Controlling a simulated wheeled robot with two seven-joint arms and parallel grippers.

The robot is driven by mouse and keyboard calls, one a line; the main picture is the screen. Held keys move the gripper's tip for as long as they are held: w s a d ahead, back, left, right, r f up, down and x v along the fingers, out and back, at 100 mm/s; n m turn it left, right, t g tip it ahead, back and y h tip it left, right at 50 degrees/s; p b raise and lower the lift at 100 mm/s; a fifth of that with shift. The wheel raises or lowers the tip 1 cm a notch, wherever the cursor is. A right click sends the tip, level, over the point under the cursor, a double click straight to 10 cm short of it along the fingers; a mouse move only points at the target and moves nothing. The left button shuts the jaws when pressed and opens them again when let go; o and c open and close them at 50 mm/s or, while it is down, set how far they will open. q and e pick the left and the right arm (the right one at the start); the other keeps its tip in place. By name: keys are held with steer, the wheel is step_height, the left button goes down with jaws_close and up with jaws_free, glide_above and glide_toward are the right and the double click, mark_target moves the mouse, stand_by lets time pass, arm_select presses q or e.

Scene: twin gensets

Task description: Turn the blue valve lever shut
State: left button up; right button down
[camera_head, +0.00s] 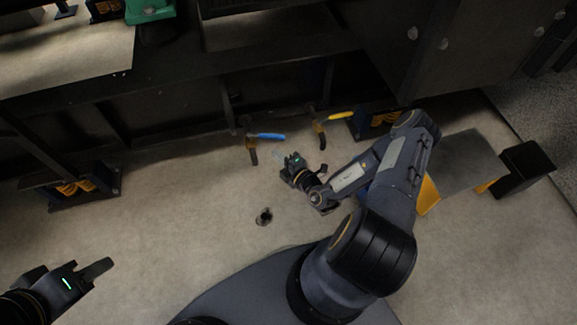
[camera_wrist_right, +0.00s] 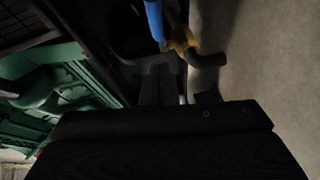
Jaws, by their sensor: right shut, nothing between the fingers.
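The blue valve lever (camera_head: 266,136) sticks out to the right from its valve on a bent dark pipe, below the dark frame in the head view. In the right wrist view the blue lever (camera_wrist_right: 154,20) runs down from the top edge to a brass-coloured valve body (camera_wrist_right: 181,41). My right gripper (camera_head: 280,156) is shut and empty, just below the blue lever and apart from it in the head view. Its fingers (camera_wrist_right: 162,84) point toward the valve in the wrist view. My left gripper (camera_head: 97,269) is at the lower left, far from the valve; its jaw opening is unclear.
A second valve with a yellow lever (camera_head: 340,115) is to the right of the blue one. The dark genset frame (camera_head: 180,95) runs behind both. Spring mounts (camera_head: 76,187) stand at its foot. A small dark floor fitting (camera_head: 264,216) lies below; the floor around it is clear.

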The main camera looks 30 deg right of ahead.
mark_target(283, 136)
steer(key=shift+w+d+f+b, duration=0.15)
steer(key=shift+w+d+b, duration=0.2)
steer(key=shift+w, duration=0.45)
steer(key=shift+w+d+f+b, duration=0.2)
steer(key=shift+w+d+b, duration=0.1)
steer(key=shift+w, duration=0.55)
steer(key=shift+w+d+f+b, duration=0.15)
steer(key=shift+w+d+b, duration=0.15)
steer(key=shift+w, duration=0.5)
steer(key=shift+d, duration=0.15)
steer(key=shift+w+d+n+g+y+b, duration=0.4)
steer(key=shift+w+d+n+y, duration=0.55)
steer(key=shift+w+d, duration=0.6)
steer(key=shift+r, duration=0.1)
